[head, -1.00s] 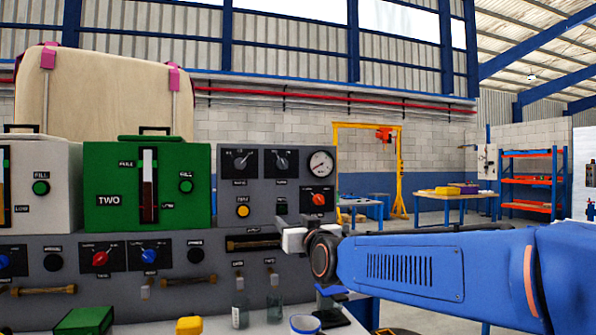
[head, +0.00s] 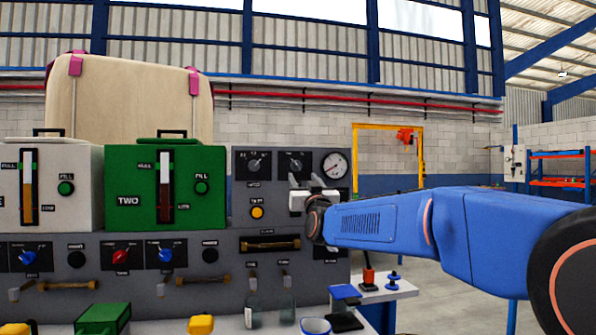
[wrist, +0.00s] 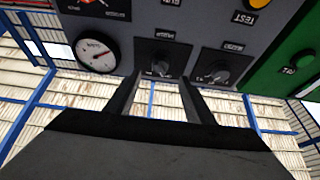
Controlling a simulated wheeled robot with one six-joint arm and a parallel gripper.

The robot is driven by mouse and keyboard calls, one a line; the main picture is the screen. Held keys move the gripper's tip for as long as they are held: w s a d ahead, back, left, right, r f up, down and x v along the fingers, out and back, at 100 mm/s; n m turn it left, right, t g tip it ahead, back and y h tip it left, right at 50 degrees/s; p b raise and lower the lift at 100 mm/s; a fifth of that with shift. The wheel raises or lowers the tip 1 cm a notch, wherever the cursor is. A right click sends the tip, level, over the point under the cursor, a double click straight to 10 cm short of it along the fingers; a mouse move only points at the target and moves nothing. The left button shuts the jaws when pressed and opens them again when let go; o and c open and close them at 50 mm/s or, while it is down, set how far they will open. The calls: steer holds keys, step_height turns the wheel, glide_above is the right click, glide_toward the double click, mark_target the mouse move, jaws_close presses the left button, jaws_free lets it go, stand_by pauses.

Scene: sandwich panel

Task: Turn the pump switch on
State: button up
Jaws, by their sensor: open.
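The grey control panel (head: 239,215) has two dark rotary switches at its upper right, a left one (head: 254,165) and a right one (head: 295,165). Their labels are too small to read, so I cannot tell which is the pump switch. My gripper (head: 299,181) is open and empty, just below the right switch in the head view. In the wrist view the panel is upside down; the two switches (wrist: 161,67) (wrist: 214,71) lie beyond my fingers (wrist: 161,80). No contact is visible. The red knob (wrist: 101,1) is partly visible there and hidden in the head view.
A round gauge (head: 334,164) is right of the switches, and a yellow button (head: 257,212) is below them. A green unit (head: 130,190) stands to the left. A horizontal handle (head: 270,243) and bottles (head: 287,306) are below my gripper. Open floor lies to the right.

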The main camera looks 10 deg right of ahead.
mark_target(298, 169)
steer(key=x, duration=0.8)
steer(key=shift+w+r, duration=0.15)
steer(key=shift+w, duration=0.1)
steer(key=c, duration=1.1)
